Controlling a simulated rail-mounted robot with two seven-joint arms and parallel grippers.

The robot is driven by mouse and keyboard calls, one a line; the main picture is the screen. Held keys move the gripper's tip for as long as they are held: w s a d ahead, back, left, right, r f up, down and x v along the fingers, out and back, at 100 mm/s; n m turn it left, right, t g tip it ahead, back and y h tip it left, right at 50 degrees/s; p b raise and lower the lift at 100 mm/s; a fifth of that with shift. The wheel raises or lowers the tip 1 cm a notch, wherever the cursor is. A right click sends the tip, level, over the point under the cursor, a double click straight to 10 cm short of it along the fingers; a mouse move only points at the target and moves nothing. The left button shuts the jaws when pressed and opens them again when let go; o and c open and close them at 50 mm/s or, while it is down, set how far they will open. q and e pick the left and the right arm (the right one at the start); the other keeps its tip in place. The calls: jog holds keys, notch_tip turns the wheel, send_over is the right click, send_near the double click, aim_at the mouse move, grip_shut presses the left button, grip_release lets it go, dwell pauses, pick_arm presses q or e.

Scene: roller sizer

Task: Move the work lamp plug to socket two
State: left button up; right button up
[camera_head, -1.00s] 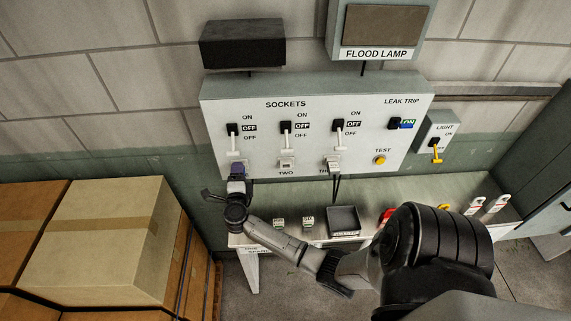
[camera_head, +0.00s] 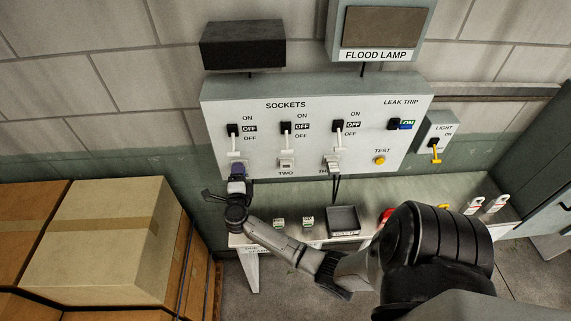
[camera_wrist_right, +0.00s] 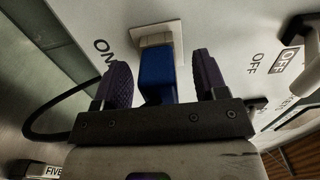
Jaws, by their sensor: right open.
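A blue plug (camera_wrist_right: 157,73) sits in a pale socket (camera_wrist_right: 158,35) in the right wrist view. A dark cord loops off to the left behind my fingers. My right gripper (camera_wrist_right: 165,82) is open, its two purple fingers on either side of the plug, with a visible gap on the right side. In the head view my right gripper (camera_head: 237,171) is at the leftmost socket of the panel and hides the plug there. Socket two (camera_head: 286,163) shows no plug or cord. I cannot read which lamp the blue plug belongs to. My left gripper is not in view.
The sockets panel (camera_head: 265,92) has a white lever above each socket, with OFF highlighted. Dark cords hang below socket three (camera_head: 332,163). A shelf (camera_head: 400,185) below carries a black tray (camera_head: 343,221) and tags. Cardboard boxes (camera_head: 95,240) stand at left.

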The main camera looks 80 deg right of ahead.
dwell(0.3)
grip_shut()
dwell(0.5)
jog(key=shift+a, duration=0.1)
jog(key=shift+p+v, duration=0.35)
jog(key=shift+v, duration=0.45)
jog(key=shift+p+v, duration=0.55)
jog(key=shift+v, duration=1.55)
